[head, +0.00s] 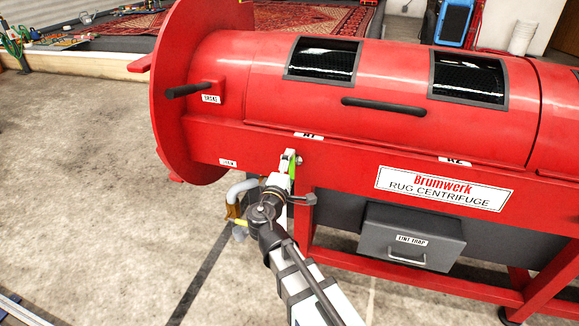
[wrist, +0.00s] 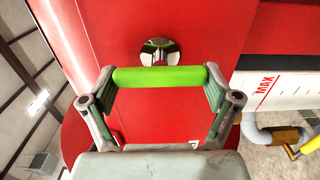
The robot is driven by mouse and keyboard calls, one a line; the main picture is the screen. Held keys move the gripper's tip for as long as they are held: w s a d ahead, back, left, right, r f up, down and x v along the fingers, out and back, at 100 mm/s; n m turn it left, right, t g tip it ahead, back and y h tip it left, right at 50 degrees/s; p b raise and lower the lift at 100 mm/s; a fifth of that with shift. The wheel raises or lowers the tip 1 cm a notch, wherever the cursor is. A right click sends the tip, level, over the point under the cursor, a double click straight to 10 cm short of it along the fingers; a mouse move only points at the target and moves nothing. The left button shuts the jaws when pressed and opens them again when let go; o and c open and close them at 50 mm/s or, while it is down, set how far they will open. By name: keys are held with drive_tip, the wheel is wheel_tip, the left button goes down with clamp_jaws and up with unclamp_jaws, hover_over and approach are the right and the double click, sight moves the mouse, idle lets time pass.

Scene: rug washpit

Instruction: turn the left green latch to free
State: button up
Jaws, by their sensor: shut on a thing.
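The left green latch (head: 292,168) is on the front of the red rug centrifuge, below the label that seems to read R1. In the wrist view its green handle (wrist: 160,76) lies level across the picture, with its round metal pivot (wrist: 158,52) on the red panel just above it. My gripper (wrist: 158,90) is shut on the green handle, one finger at each end of it. In the head view my gripper (head: 287,178) covers part of the latch, so the turn angle is hard to judge there.
The red centrifuge drum (head: 390,85) with a black handle (head: 384,106) is above. A grey lint trap drawer (head: 411,237) is to the right, below the Brumwerk sign (head: 443,188). The concrete floor (head: 90,210) at left is mostly clear.

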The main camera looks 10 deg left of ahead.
drive_tip(key=o, duration=0.9)
drive_tip(key=s, duration=0.7)
drive_tip(key=shift+s+a, duration=0.2)
drive_tip(key=shift+a, duration=0.1)
